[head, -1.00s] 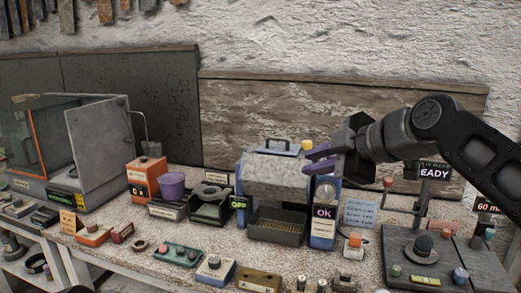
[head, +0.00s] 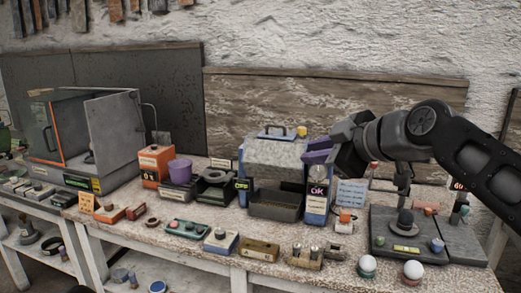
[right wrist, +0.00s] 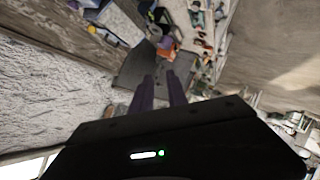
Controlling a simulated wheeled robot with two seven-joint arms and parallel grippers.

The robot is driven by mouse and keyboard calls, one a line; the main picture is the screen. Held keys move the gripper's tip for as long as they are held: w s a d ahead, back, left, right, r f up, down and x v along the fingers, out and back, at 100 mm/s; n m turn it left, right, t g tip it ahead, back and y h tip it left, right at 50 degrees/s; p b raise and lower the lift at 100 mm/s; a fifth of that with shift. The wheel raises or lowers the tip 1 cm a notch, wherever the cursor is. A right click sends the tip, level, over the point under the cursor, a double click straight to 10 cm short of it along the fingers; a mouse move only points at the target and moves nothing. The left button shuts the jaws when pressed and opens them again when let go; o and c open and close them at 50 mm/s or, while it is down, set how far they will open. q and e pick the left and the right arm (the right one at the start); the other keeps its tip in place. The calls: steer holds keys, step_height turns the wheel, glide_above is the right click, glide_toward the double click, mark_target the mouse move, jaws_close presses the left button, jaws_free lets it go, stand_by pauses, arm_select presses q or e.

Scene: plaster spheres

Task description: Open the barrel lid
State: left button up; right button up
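The barrel (head: 285,176) is a blue-sided machine with a rough grey upper part, standing on the bench. Its lid (head: 274,140) is on top, with a blue handle (head: 276,130) and a yellow knob (head: 302,131); it looks closed. My right gripper (head: 312,150) is at the barrel's upper right side, to the right of the handle and apart from it. Its two purple fingers point left in the head view. In the right wrist view the fingers (right wrist: 160,82) stand apart with nothing between them. My left gripper is not in view.
A dark tray (head: 276,205) sits in front of the barrel, beside an OK display (head: 317,200). Two white spheres (head: 413,269) stand at the front right edge.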

steer(key=w+a+f+m+h, duration=0.1)
steer(key=w+a+f+m, duration=0.2)
steer(key=f, duration=0.7)
steer(key=w+a+f+m+h, duration=0.1)
steer(key=w+f+m, duration=0.3)
steer(key=f, duration=0.7)
steer(key=s+f+m+g, duration=0.1)
steer(key=s+f+m, duration=0.2)
steer(key=f, duration=0.7)
steer(key=s+f+m+g, duration=0.1)
steer(key=s+f+m, duration=0.1)
steer(key=f, duration=0.8)
steer(key=s+f+m+g+h, duration=0.1)
steer(key=s+f+g, duration=0.1)
steer(key=s+f, duration=0.5)
steer(key=s+f+m+g, duration=0.1)
steer(key=s+f+m, duration=0.1)
steer(key=s+f, duration=0.5)
steer(key=s+f+g, duration=0.2)
steer(key=s+f, duration=0.5)
steer(key=s, duration=0.2)
steer(key=s+f+m+g, duration=0.1)
steer(key=s+f+g, duration=0.2)
steer(key=s+f, duration=0.5)
steer(key=shift+s+d, duration=0.2)
steer(key=shift+s, duration=0.9)
steer(key=shift+w, duration=0.15)
